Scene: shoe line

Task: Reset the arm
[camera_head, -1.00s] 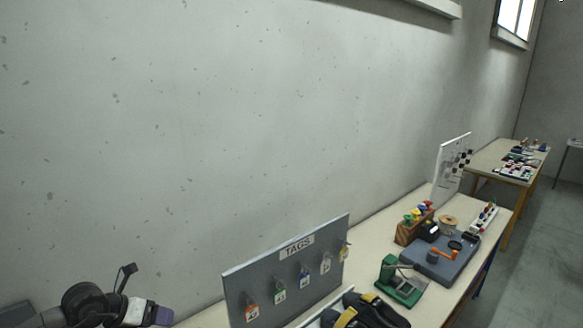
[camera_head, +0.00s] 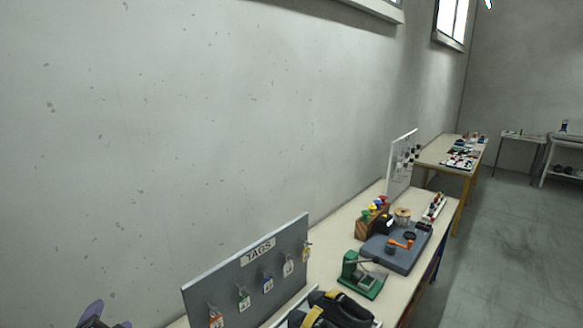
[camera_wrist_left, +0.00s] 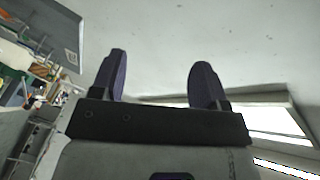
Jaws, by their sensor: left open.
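My left gripper (camera_wrist_left: 157,82) shows large in the left wrist view, with its two purple-grey fingers wide apart and nothing between them. In the head view only a small part of my left gripper (camera_head: 104,314) shows at the bottom left edge, left of the tags board. It touches nothing that I can see. The rest of my left arm is outside the head view. My right gripper is in neither view.
A grey tags board (camera_head: 247,272) stands on the near table (camera_head: 398,296). A bare wall (camera_head: 200,130) runs along the left. The floor at right is open.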

